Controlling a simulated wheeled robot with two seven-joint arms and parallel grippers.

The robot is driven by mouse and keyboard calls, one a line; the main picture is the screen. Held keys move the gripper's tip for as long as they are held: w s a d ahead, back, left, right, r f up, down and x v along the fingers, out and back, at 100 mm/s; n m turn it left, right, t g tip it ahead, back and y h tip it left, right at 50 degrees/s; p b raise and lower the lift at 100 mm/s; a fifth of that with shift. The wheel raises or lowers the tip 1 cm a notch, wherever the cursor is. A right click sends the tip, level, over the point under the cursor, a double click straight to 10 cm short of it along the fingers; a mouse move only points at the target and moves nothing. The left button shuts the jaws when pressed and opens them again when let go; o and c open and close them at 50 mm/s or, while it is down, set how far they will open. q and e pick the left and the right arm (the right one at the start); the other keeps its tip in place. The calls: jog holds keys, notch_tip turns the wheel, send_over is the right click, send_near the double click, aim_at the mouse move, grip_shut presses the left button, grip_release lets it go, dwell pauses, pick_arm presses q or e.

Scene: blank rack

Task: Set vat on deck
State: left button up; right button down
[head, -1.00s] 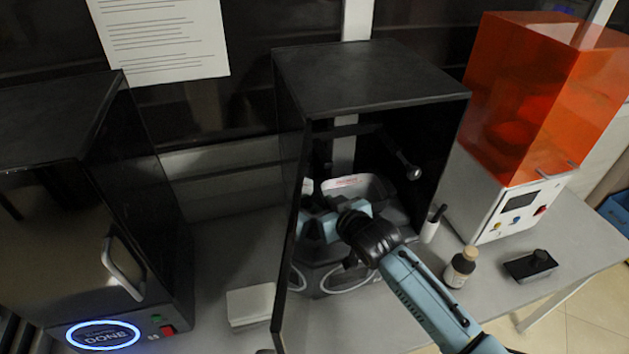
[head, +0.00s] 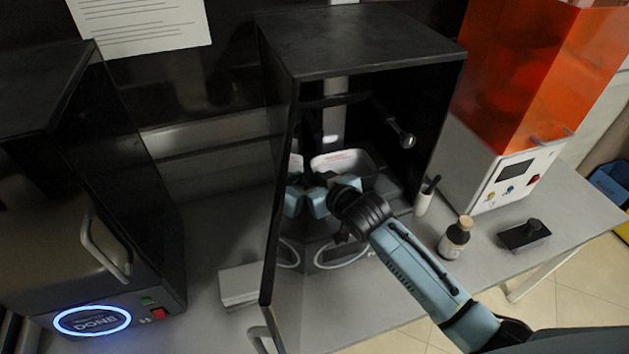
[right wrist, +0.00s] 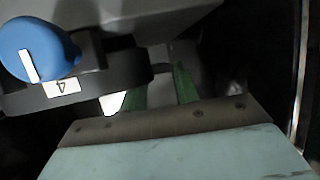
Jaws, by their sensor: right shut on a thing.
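The vat (head: 343,162) is a pale, open tray with a dark rim and red print on its edge. It is inside the open black middle machine, above the deck (head: 385,188), whose surface is mostly hidden. My right gripper (head: 318,190) reaches in from the front and is shut on the vat's near side. In the right wrist view its green fingertips (right wrist: 160,88) meet a small tab on a dark bar, beside a blue knob (right wrist: 38,52) and a label reading 4. I cannot tell whether the vat touches the deck. My left gripper is out of view.
The machine's open door (head: 280,200) stands close left of my right gripper. An arm with a round knob (head: 407,140) hangs inside. An orange-hooded machine (head: 530,90) is beyond.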

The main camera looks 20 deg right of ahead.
jog(key=shift+f, duration=0.45)
dwell(0.5)
jog(key=c, duration=1)
grip_release()
jog(key=shift+o, duration=0.2)
jog(key=shift+s, duration=0.1)
jog(key=v, duration=1.3)
jog(key=shift+r, duration=0.15)
jog(key=shift+s, duration=0.15)
